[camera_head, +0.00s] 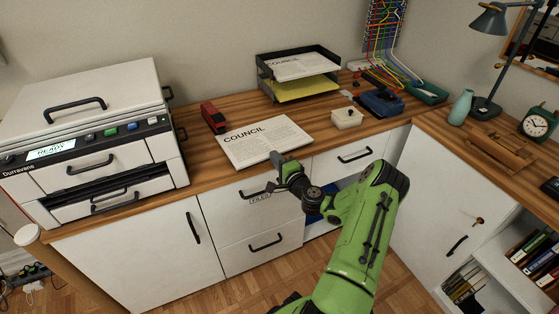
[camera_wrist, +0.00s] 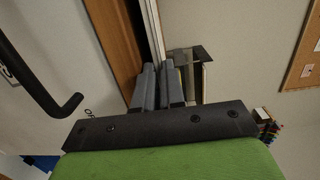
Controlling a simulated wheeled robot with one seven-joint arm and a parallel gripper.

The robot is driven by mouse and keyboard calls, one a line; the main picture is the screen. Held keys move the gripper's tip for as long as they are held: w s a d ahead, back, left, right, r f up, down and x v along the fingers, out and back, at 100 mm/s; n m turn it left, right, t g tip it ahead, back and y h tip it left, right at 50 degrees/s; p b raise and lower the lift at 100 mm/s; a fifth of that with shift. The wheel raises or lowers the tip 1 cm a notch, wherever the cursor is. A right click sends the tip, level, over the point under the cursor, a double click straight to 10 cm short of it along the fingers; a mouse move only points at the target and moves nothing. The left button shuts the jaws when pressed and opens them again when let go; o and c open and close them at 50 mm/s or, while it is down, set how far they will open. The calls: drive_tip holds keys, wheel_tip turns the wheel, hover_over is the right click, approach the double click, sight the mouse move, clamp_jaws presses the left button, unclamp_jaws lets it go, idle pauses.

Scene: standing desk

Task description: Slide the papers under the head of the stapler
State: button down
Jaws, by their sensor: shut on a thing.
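The papers (camera_head: 262,140), a white stack headed "COUNCIL", lie on the wooden desktop near its front edge. The red stapler (camera_head: 213,117) stands just behind and left of the stack, apart from it. My gripper (camera_head: 277,158) is at the front edge of the papers. It is shut on that edge. In the wrist view the fingers (camera_wrist: 158,85) close around the thin white edge of the papers (camera_wrist: 155,30). The gap under the stapler's head is too small to make out.
A large white printer (camera_head: 85,130) stands to the left. A black paper tray (camera_head: 300,70) is behind the stack. A small beige box (camera_head: 346,118) and a blue hole punch (camera_head: 380,103) lie to the right. Drawer handles (camera_head: 265,241) stick out below the desktop (camera_head: 190,180).

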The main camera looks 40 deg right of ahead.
drive_tip(key=shift+w+d+r+t, duration=0.15)
drive_tip(key=shift+w+d+r, duration=0.1)
drive_tip(key=shift+r, duration=0.25)
drive_tip(key=shift+w+d+r+t, duration=0.1)
drive_tip(key=shift+w+r+t, duration=0.1)
drive_tip(key=shift+r, duration=0.3)
drive_tip(key=c, duration=1.1)
unclamp_jaws()
drive_tip(key=shift+a, duration=0.15)
drive_tip(key=shift+c, duration=0.2)
drive_tip(key=shift+f, duration=0.1)
drive_tip(key=s+f, duration=0.1)
drive_tip(key=s+a+p, duration=0.1)
drive_tip(key=s, duration=0.1)
drive_tip(key=shift+s+a+f, duration=0.1)
drive_tip(key=shift+a+f, duration=0.1)
drive_tip(key=shift+f, duration=0.2)
drive_tip(key=s+a+r+p, duration=0.1)
drive_tip(key=s+a+p, duration=0.1)
drive_tip(key=s, duration=1.1)
drive_tip(key=shift+s, duration=0.1)
